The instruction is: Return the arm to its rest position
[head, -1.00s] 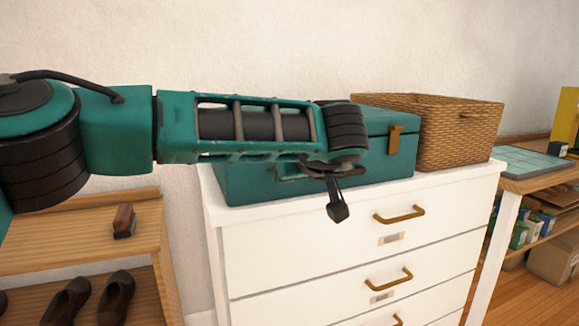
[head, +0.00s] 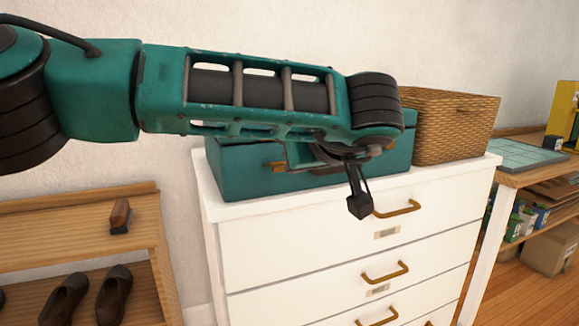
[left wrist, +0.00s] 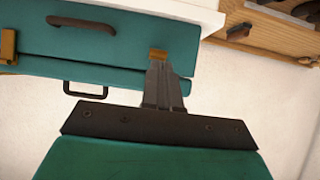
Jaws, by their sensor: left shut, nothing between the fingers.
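My left arm reaches in from the left in the head view, across the front of a teal box. My left gripper (head: 359,206) hangs at its end, shut and empty, in front of the top drawer of the white chest. In the left wrist view the closed fingers (left wrist: 163,85) show in front of the teal box (left wrist: 130,30), near one brass latch (left wrist: 158,55). I cannot tell whether they touch it. The teal box (head: 240,185) stands on the chest, its upper part largely hidden behind my arm. My right gripper is not in view.
A wicker basket (head: 455,125) stands right of the teal box on the white chest (head: 300,240). A low wooden shelf (head: 60,225) with a brush (head: 120,215) and dark shoes is at left. A table with a tiled mat (head: 520,155) is at right.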

